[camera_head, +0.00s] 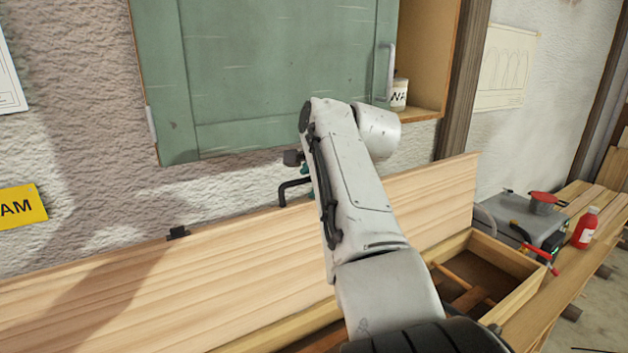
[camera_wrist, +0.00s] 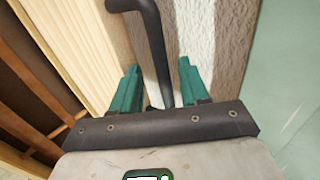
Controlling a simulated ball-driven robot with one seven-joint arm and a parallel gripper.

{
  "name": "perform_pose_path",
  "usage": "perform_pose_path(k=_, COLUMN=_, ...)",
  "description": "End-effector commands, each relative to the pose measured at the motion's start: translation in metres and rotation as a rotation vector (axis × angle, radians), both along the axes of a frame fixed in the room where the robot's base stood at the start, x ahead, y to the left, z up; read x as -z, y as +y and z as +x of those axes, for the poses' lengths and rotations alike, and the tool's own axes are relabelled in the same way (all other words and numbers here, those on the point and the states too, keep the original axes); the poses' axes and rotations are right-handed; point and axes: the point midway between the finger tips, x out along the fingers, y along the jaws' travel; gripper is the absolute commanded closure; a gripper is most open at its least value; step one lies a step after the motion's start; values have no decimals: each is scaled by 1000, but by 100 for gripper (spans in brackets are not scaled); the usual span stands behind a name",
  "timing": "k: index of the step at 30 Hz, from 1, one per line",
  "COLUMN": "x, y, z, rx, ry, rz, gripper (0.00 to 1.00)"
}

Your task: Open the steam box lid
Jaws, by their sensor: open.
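The steam box lid (camera_head: 130,285) is a long pale wooden board, standing raised on edge near the wall; it also shows in the wrist view (camera_wrist: 70,45). Its black bent handle (camera_head: 283,192) sticks out at the upper edge. The steam box (camera_head: 515,257) is open at the right end, showing a dark interior with wooden slats. My gripper (camera_wrist: 158,68) has two teal fingers, apart, with the black handle (camera_wrist: 150,25) running between them. No clear contact shows on either finger. In the head view my arm hides most of the gripper and the box's middle.
A green cabinet (camera_head: 255,75) hangs on the wall above, with a white jar (camera_head: 399,95) on its open shelf.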

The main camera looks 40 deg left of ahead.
Motion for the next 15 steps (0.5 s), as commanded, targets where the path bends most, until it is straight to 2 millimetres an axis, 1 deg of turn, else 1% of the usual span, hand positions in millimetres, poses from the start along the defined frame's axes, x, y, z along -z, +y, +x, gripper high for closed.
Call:
perform_pose_path(k=1, x=6, y=-2, z=0, rx=2, ry=7, rz=-9, gripper=45)
perform_pose_path(k=9, x=7, y=-3, z=-1, rx=0, ry=8, rz=-9, gripper=45)
perform_pose_path(k=11, x=6, y=-5, z=-2, rx=-3, ry=7, rz=-6, gripper=45)
perform_pose_path(k=15, x=-2, y=-15, z=-5, rx=-2, ry=5, rz=-5, gripper=45)
